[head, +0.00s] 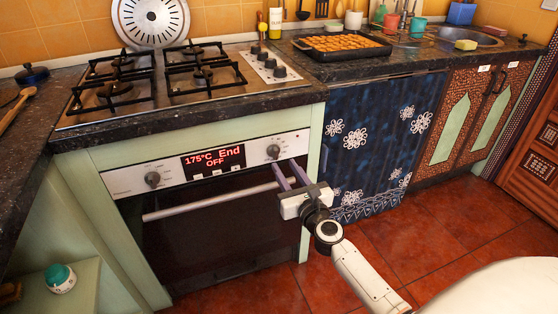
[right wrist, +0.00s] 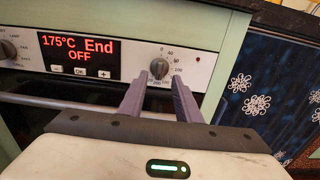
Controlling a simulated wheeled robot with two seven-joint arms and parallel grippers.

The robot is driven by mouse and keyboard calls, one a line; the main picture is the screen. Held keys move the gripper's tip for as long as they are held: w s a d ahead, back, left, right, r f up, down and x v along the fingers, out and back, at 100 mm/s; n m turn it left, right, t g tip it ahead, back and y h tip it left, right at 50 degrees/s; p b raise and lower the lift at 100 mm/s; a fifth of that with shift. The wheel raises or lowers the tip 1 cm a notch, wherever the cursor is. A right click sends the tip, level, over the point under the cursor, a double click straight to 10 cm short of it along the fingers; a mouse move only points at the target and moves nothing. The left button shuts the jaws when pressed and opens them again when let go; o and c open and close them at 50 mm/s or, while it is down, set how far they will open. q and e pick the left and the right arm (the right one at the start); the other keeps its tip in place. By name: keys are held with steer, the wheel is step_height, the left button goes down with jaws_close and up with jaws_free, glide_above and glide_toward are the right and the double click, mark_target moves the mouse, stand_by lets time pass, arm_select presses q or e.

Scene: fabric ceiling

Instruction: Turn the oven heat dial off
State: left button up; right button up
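The oven's right dial (head: 273,151), a grey knob ringed by heat numbers, sits at the right of the white control panel. In the right wrist view the dial (right wrist: 159,68) appears between my fingertips. My right gripper (head: 285,163) is open, its two purple-grey fingers pointing at the panel just below and in front of the dial. In the right wrist view the gripper (right wrist: 160,76) shows a clear gap between the fingers; I cannot tell whether they touch the dial. The red display (head: 213,157) reads 175°C, End, OFF. My left gripper is not in view.
A second dial (head: 152,178) is at the panel's left. The oven door handle (head: 205,202) runs below the panel, close to my right gripper. The hob (head: 160,85) is above. A tray of food (head: 342,43) stands on the counter. The red floor ahead is clear.

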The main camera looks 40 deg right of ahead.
mark_target(276, 154)
steer(key=b+x, duration=0.1)
steer(key=x, duration=0.4)
steer(key=shift+w, duration=0.35)
jaws_close()
